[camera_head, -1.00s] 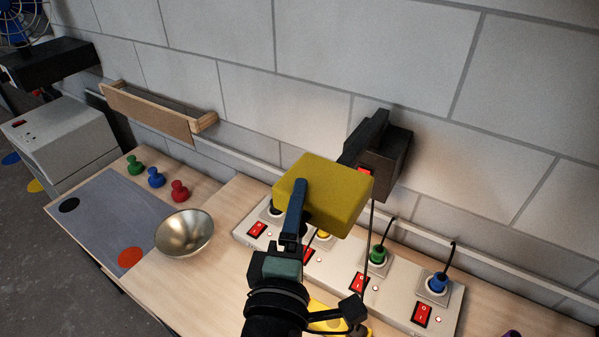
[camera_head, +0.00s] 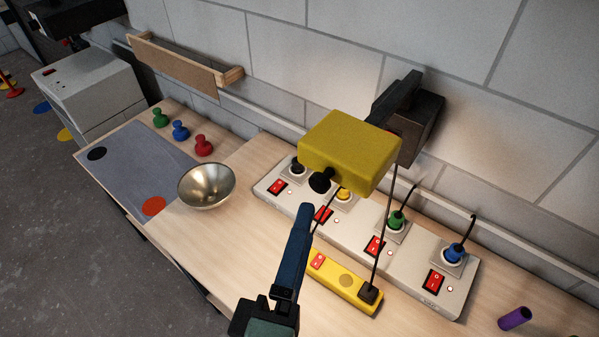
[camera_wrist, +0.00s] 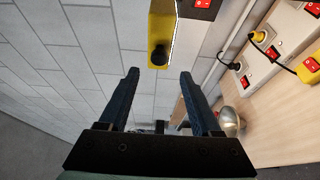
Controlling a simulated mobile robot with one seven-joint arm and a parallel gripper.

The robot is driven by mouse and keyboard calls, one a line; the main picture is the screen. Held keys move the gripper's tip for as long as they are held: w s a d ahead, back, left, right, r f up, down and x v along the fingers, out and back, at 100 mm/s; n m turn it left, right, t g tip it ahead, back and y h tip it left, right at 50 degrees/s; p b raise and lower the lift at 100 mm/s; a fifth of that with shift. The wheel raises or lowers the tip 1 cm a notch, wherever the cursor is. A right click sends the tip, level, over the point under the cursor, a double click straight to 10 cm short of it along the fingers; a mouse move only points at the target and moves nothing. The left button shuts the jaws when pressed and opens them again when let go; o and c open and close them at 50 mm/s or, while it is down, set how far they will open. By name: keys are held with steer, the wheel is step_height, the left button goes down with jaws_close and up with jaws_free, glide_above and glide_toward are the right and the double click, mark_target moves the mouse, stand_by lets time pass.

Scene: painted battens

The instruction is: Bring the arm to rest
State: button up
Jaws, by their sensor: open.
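My gripper (camera_wrist: 160,80) is open and empty in the wrist view, its two dark blue fingers spread apart. In the head view my gripper (camera_head: 306,208) rises from the bottom, in front of the table and the power strip. A yellow lamp head (camera_head: 347,148) with a black knob sits on a dark wall-side arm, up and to the right of my fingertips and apart from them. It also shows in the wrist view (camera_wrist: 161,28), ahead of the fingers.
A white power strip (camera_head: 411,268) with red switches and coloured plugs lies along the wall. A yellow switch box (camera_head: 345,282), metal bowl (camera_head: 206,186), purple cylinder (camera_head: 514,318) and several coloured pegs (camera_head: 180,130) stand on the table. A wooden shelf (camera_head: 178,62) hangs on the wall.

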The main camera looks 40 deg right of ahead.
steer(key=shift+s+a, duration=0.3)
steer(key=shift+a, duration=0.15)
stand_by(0.3)
steer(key=w+a+r+m+t+y+b, duration=0.3)
steer(key=w+r+t, duration=0.1)
steer(key=w+r, duration=0.15)
steer(key=w+a+r+m+t+y+b, duration=0.2)
steer(key=w+a+r+t, duration=0.1)
steer(key=w+r, duration=0.3)
steer(key=s+a+r+m+t+y+b, duration=0.1)
steer(key=a+r+t+y+b, duration=0.1)
steer(key=r, duration=0.6)
steer(key=s+a+r+m+t+y+b, duration=0.1)
steer(key=s+a+r+t+y, duration=0.1)
steer(key=a+r+t+y, duration=0.3)
step_height(320, 180, up, 4)
steer(key=shift+a+r+m+t+y+b, duration=0.25)
steer(key=shift+m+t+y+b, duration=0.15)
steer(key=shift+t+y, duration=0.6)
